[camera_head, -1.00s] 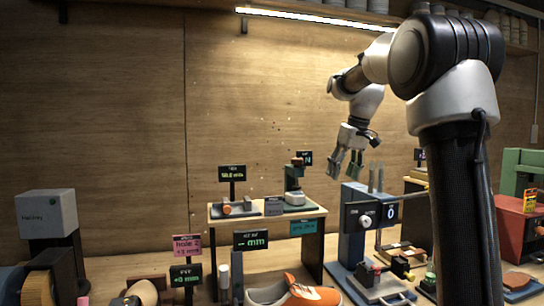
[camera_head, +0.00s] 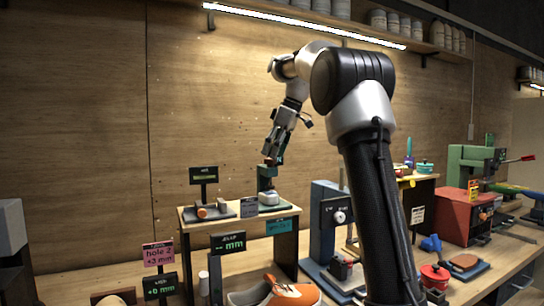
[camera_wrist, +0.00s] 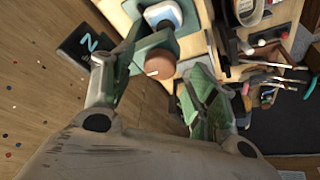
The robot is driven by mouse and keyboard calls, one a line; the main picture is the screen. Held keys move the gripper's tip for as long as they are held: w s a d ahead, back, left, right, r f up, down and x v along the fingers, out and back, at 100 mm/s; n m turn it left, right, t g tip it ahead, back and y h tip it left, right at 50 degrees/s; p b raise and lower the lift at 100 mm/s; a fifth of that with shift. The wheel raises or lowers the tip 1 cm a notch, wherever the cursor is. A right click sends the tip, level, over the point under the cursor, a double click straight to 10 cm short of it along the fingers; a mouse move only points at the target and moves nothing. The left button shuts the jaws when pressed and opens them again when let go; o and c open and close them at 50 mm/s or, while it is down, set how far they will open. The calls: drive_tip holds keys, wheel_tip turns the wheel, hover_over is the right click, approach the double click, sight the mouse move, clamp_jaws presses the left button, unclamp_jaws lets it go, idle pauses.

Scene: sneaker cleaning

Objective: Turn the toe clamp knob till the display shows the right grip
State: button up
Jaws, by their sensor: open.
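A round brown knob (camera_wrist: 148,62) with a white mark tops a green clamp stand (camera_head: 267,180) on the small raised shelf. A white, rounded piece (camera_head: 269,198) sits at the stand's foot. My gripper (camera_head: 272,157) is above the stand, pointing down. In the wrist view my gripper (camera_wrist: 165,72) is open, with its green-padded fingers on either side of the knob. I cannot tell whether either finger touches it. A dark display (camera_wrist: 88,45) beside the stand shows a blue-green sign like an N, only partly readable. In the head view this display is hidden.
The wooden shelf (camera_head: 296,222) also bears an orange-knobbed device (camera_head: 203,212). A blue post (camera_head: 322,222) with a white knob stands right of it. An orange-white sneaker (camera_head: 290,293) lies in front. A red box machine (camera_head: 462,215) is farther right.

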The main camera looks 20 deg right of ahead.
drive_tip(key=shift+x, duration=1.05)
drive_tip(key=c, duration=1)
drive_tip(key=shift+c, duration=0.2)
